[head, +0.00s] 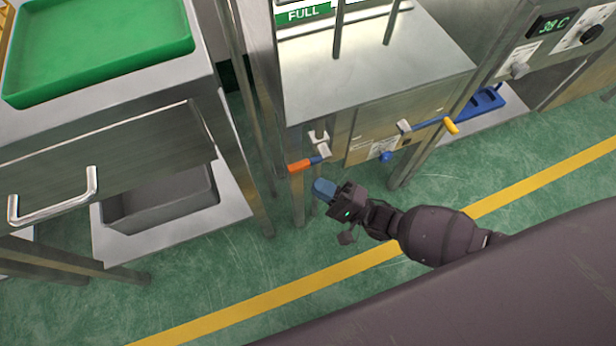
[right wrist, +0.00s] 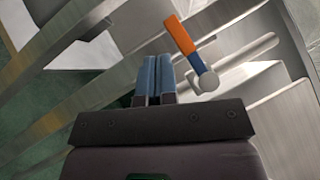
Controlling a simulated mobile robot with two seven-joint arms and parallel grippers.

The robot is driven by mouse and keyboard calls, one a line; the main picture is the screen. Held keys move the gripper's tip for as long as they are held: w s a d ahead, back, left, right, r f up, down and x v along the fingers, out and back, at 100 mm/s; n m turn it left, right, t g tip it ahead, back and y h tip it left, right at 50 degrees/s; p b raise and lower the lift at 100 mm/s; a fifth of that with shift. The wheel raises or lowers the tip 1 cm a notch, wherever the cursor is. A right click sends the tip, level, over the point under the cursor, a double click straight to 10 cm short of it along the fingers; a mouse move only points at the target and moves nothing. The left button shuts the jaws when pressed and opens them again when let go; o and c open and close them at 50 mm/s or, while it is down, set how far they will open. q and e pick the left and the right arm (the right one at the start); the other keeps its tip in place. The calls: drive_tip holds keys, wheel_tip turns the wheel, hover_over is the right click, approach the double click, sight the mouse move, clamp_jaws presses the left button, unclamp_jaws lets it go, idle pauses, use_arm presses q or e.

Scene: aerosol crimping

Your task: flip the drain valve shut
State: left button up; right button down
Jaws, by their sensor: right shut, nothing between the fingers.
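A valve lever with an orange end and a blue section (head: 303,163) sits on a pale fitting at the lower left of the steel cabinet. In the head view the lever lies roughly level, its orange end to the left. It also shows in the right wrist view (right wrist: 181,36), joined to a round pivot on a pipe. My right gripper (head: 323,188) is shut and empty, just below and right of the lever in the head view. In the right wrist view its blue fingers (right wrist: 157,75) are together, left of the lever, with a visible gap. My left gripper is not in view.
A second lever with a yellow end (head: 450,126) and a blue knob (head: 385,156) are on the cabinet front to the right. Steel legs stand close by. A bench with a green tray (head: 95,92) and an open grey bin (head: 160,215) is on the left.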

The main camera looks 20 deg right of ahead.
drive_tip(key=v, duration=0.6)
drive_tip(key=shift+s+d, duration=0.1)
drive_tip(key=shift+s, duration=0.05)
idle(0.4)
